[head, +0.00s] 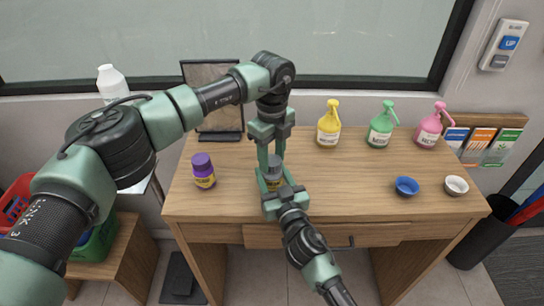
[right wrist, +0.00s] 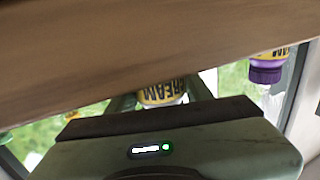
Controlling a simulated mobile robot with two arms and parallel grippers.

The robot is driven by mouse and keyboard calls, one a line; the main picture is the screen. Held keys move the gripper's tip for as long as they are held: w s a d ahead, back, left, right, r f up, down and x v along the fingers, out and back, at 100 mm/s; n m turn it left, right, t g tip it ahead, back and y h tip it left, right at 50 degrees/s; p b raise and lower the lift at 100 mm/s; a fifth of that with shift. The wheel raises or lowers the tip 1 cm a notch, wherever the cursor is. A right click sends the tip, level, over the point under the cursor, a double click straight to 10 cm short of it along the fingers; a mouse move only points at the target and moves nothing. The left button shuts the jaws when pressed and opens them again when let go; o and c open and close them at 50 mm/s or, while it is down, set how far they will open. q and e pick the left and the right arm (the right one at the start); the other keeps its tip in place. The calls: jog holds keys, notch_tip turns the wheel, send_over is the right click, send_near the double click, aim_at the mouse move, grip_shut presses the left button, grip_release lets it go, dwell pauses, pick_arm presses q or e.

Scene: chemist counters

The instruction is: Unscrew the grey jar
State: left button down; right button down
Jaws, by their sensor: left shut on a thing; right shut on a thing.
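The grey jar (head: 274,172), with a grey lid and a yellow label, is upright at the wooden table's front middle. My left gripper (head: 270,160) reaches down from above and is shut on its lid. My right gripper (head: 272,184) comes from the front edge and is shut on the jar's body. The fingers hide parts of the jar, and I cannot tell whether the lid has turned.
A purple jar (head: 203,170) stands left of the grippers. Yellow (head: 329,125), green (head: 382,126) and pink (head: 431,128) bottles stand at the back right. Blue (head: 407,187) and white (head: 456,186) bowls sit at the right. A dark-framed stand (head: 213,75) is behind my left arm.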

aim_at(272, 159)
pick_arm(q)
jog(key=n, duration=0.4)
jog(key=shift+w+r, duration=0.1)
jog(key=shift+r, duration=0.1)
dwell(0.4)
jog(key=shift+r, duration=1)
jog(key=shift+r, duration=2)
pick_arm(e)
jog(key=c, duration=0.5)
grip_release()
